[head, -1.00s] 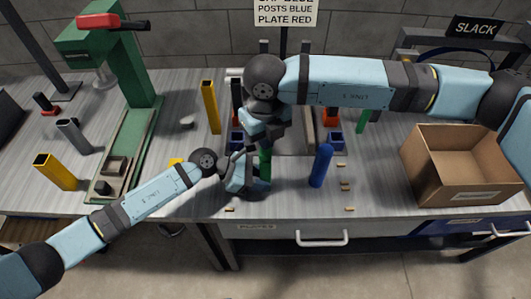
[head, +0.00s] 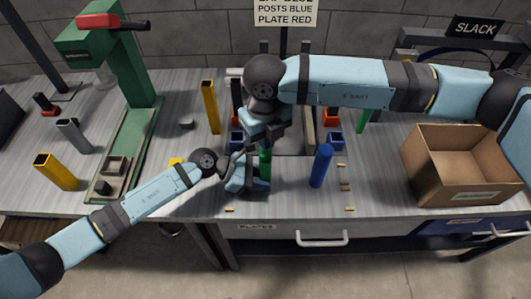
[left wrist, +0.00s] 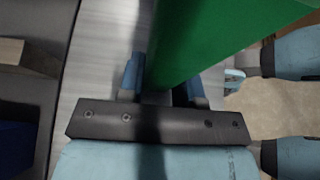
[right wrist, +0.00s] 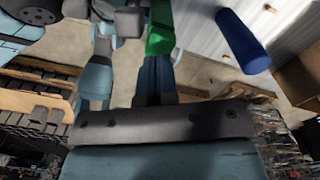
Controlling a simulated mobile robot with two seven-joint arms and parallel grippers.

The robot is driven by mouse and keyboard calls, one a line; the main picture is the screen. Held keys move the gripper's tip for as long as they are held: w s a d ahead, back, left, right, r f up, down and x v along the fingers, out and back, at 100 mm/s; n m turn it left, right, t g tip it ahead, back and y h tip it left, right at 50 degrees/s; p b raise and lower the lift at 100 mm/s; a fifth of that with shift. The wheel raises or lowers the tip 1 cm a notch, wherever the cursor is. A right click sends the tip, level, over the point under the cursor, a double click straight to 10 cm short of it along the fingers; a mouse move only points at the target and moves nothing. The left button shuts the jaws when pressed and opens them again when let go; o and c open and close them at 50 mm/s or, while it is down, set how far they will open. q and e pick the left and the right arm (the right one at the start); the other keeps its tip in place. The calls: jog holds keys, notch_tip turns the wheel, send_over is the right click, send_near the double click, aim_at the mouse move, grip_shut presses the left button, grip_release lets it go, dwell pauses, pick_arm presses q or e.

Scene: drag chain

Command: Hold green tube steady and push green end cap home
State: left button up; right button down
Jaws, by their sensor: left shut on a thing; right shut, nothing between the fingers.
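The green tube (head: 265,159) stands about upright near the front middle of the bench. My left gripper (head: 262,182) is shut on it low down. The tube fills the upper part of the left wrist view (left wrist: 200,40). My right gripper (head: 262,143) is over the tube's top, shut with nothing between its fingers. In the right wrist view its fingertips (right wrist: 158,60) point at a brighter green end (right wrist: 160,44) of the tube, which looks like the green end cap. They appear to touch or nearly touch it. Whether the cap is fully seated cannot be told.
A blue tube (head: 321,166) stands just right of the green one. A yellow tube (head: 210,107) and blue bins (head: 335,140) are behind. A green press (head: 130,130) is at left, an open cardboard box (head: 465,195) at right.

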jog(key=shift+f, duration=1.3)
dwell(0.4)
jog(key=shift+r, duration=0.1)
dwell(0.4)
jog(key=shift+r, duration=2.95)
pick_arm(q)
jog(key=o, duration=0.8)
jog(key=shift+a, duration=0.1)
jog(key=v, duration=1.1)
jog(key=shift+a+r, duration=0.25)
jog(key=shift+a, duration=0.1)
pick_arm(e)
jog(key=shift+s, duration=0.1)
